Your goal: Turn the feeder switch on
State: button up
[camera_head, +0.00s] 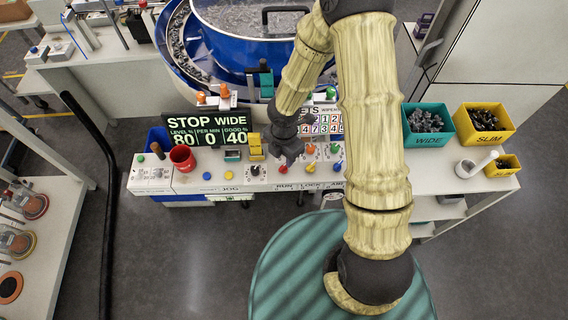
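A white control console (190,180) carries several knobs, buttons and switches; I cannot read which one is labelled as the feeder switch. The display board (207,131) reads STOP WIDE, level 80, per min 0, good 40. My dark gripper (289,157) hangs over the middle of the console, near the black and red controls. Its fingers are too small and dark to tell their opening, and it hides part of the panel.
A blue feeder bowl (205,88) stands behind the console. A red cup (182,158) sits at its left end. A green WIDE bin (428,140) and a yellow SLIM bin (462,135) stand at right, near a white cylinder (465,168). My arm crosses the right side.

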aim_at(284, 165)
notch_tip(284, 165, down, 4)
jog(key=shift+f+b, duration=0.1)
jog(key=shift+b, duration=0.4)
grip_shut()
